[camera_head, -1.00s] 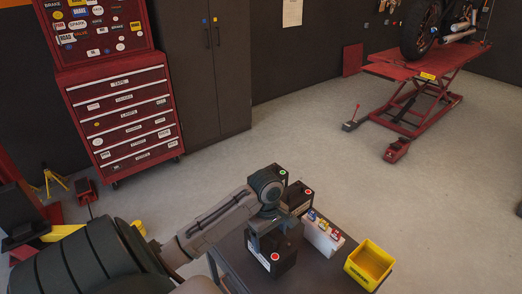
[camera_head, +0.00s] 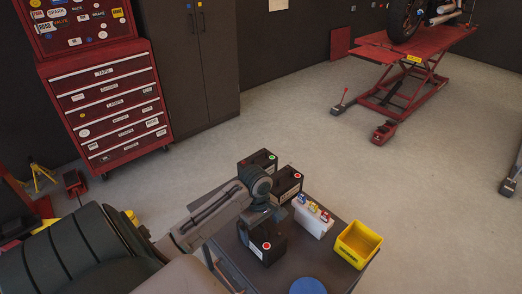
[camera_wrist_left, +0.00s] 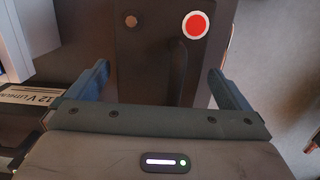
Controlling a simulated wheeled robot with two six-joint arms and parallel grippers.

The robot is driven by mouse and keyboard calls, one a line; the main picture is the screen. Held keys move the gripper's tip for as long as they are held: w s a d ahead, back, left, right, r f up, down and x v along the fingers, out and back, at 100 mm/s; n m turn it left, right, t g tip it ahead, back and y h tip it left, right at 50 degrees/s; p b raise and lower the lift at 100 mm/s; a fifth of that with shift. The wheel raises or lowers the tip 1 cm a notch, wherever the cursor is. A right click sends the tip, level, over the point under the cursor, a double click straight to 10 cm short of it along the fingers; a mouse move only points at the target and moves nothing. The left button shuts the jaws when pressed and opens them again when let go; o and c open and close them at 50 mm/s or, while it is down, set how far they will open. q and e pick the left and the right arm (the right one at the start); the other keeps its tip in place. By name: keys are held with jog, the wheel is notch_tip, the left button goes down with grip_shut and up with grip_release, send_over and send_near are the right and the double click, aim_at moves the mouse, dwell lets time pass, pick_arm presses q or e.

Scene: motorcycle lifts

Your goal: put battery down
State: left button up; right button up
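A black battery (camera_head: 262,246) with a red terminal cap is under my left gripper (camera_head: 261,214), low over or on the dark cart top (camera_head: 232,252). I cannot tell whether its base touches. In the left wrist view the battery's top (camera_wrist_left: 150,60) lies between the two fingers of my left gripper (camera_wrist_left: 160,80), one close along each side. They appear shut on it. The contact faces are hard to see. My right gripper is not in view.
Two more black batteries (camera_head: 289,186) stand behind, with a white case (camera_head: 312,222) beside them. A yellow bin (camera_head: 358,245) is to the right. A blue round thing (camera_head: 308,287) lies at the front. A red tool chest (camera_head: 105,103) and motorcycle lift (camera_head: 410,62) stand farther back.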

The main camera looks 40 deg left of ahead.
pick_arm(q)
jog(key=r, duration=0.4)
jog(key=a+r, duration=0.1)
jog(key=r, duration=0.2)
jog(key=shift+w+r+b, duration=0.1)
jog(key=shift+b, duration=0.2)
jog(key=shift+a+r+p, duration=0.15)
jog(key=shift+r+p, duration=1.45)
jog(key=shift+r, duration=0.85)
